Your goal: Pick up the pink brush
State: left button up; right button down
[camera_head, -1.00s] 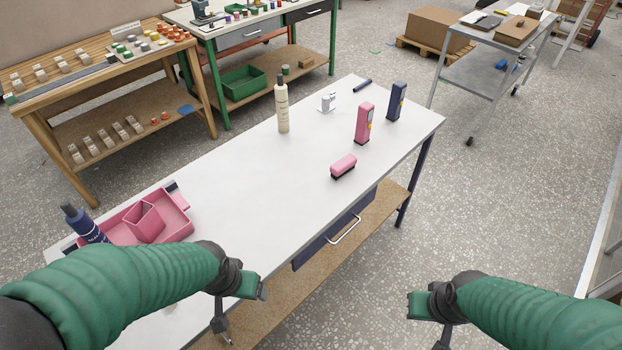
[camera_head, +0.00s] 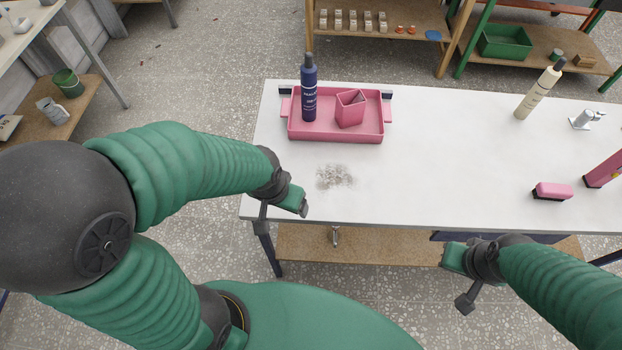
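The pink brush (camera_head: 553,191) is a small pink block with a dark underside, lying on the white table (camera_head: 440,160) near its front edge at the right. My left gripper (camera_head: 284,222) is at the table's front left corner, far left of the brush, and looks open and empty. My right gripper (camera_head: 456,283) is in front of the table's front edge, left of and nearer than the brush. It looks open and empty. Neither gripper touches the brush.
A pink tray (camera_head: 310,134) holds a dark blue bottle (camera_head: 309,90) and a pink cup (camera_head: 350,108). Greyish debris (camera_head: 336,178) lies before it. A cream bottle (camera_head: 540,92), a white fixture (camera_head: 587,119) and a pink upright object (camera_head: 606,169) stand at the right. The table's middle is clear.

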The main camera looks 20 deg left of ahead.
aim_at(546, 190)
jog(key=i+l+u, duration=0.1)
jog(key=l, duration=0.25)
jog(key=i+l+u, duration=0.1)
jog(key=l, duration=0.25)
jog(key=i+l+u, duration=0.1)
jog(key=l, duration=0.3)
jog(key=i+l+u, duration=0.1)
jog(key=l, duration=0.3)
jog(key=i+l+u, duration=0.1)
jog(key=l, duration=0.25)
jog(key=i, duration=0.1)
